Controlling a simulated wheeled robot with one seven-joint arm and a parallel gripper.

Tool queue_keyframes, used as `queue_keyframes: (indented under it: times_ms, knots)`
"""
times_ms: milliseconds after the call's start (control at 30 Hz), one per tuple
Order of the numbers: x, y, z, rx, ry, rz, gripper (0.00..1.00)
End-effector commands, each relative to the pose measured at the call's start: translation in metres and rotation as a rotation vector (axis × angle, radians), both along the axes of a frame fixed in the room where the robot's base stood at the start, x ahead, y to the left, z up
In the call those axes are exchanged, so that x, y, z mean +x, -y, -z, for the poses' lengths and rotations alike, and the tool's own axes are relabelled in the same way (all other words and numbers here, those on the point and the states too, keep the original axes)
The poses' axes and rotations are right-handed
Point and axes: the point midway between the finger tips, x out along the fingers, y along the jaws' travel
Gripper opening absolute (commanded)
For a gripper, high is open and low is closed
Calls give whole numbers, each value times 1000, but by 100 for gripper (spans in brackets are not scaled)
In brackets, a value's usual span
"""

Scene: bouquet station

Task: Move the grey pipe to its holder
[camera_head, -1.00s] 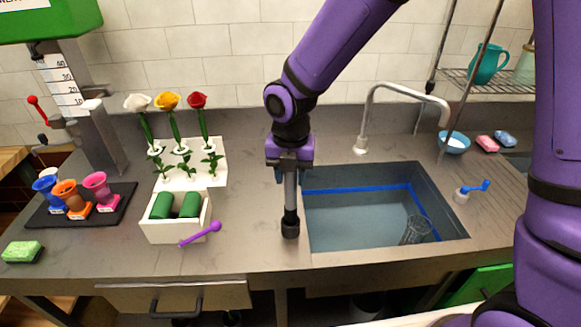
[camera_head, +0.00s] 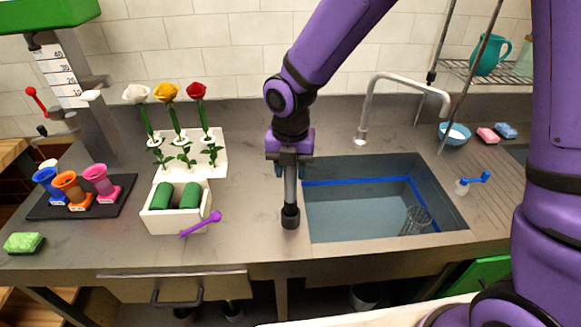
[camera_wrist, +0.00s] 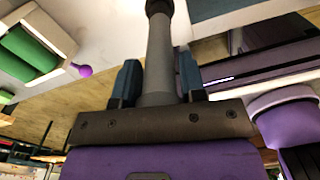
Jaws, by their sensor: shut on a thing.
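The grey pipe (camera_head: 290,190) hangs upright under my gripper (camera_head: 290,172), with its black end cap lowest. The cap appears at or just above the counter, left of the sink; I cannot tell if it touches. In the wrist view, my gripper (camera_wrist: 158,78) has its two blue-grey fingers shut on the pipe (camera_wrist: 159,45), which runs straight out between them to its dark cap. I cannot tell which thing is the pipe's holder.
The sink (camera_head: 360,215) lies just right of the pipe, with a wire basket in it and a faucet (camera_head: 362,120) behind. A white box (camera_head: 172,223) with green cylinders, a purple stick (camera_head: 200,224) and a white flower stand (camera_head: 208,163) are left. Bare counter lies between.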

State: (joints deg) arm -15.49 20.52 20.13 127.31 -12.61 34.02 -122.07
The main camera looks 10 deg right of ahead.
Motion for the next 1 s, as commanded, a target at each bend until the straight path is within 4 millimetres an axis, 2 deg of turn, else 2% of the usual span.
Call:
queue_keyframes:
  times_ms: [367, 1000]
  knots:
    - [0, 0, 2, 0, 0, 0, 0]
    - [0, 0, 18, 0, 0, 0, 0]
